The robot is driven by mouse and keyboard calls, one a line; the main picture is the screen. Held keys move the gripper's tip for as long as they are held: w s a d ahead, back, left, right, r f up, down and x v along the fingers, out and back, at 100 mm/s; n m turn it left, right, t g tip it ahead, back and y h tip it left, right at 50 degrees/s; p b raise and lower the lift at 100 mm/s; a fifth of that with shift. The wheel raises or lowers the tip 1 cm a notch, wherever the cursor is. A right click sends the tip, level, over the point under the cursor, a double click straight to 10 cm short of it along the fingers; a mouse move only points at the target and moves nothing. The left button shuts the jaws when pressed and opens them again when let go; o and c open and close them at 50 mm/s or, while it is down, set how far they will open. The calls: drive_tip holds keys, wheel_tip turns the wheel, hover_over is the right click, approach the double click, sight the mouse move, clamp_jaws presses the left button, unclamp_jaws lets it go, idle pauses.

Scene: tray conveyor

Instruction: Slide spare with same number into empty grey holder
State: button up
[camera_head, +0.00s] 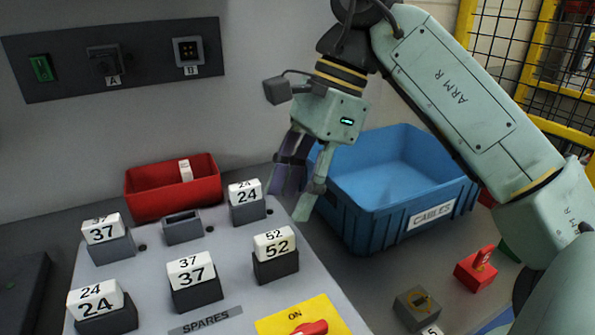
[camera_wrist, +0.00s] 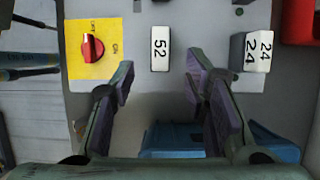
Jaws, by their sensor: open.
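The empty grey holder (camera_head: 182,232) is in the middle of the panel's back row, between a white 37 tile (camera_head: 101,231) and a white 24 tile (camera_head: 245,191), each in a holder. The front row, by the SPARES label (camera_head: 205,319), has a 24 tile (camera_head: 95,302), a 37 tile (camera_head: 191,270) and a 52 tile (camera_head: 274,243) in dark holders. My gripper (camera_head: 290,203) is open and empty, above the panel's right edge, near the back 24. In the wrist view, the 52 tile (camera_wrist: 160,48) shows beyond the open fingers (camera_wrist: 159,78), apart from them.
A red bin (camera_head: 150,204) behind the panel holds a white tile (camera_head: 185,171), its number unreadable. A blue CABLES crate (camera_head: 362,220) stands right of the panel, close to my gripper. A red switch (camera_head: 310,328) on a yellow plate is at the panel's front.

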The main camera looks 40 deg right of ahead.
sight(276, 234)
drive_tip(key=x, duration=0.7)
drive_tip(key=shift+c, duration=0.2)
clamp_jaws()
drive_tip(key=shift+r, duration=0.3)
idle(0.3)
drive_tip(key=shift+r+p, duration=1.75)
drive_tip(key=shift+r, duration=0.5)
drive_tip(key=shift+r, duration=0.15)
drive_tip(key=shift+r+p, duration=1.75)
drive_tip(key=shift+r, duration=0.25)
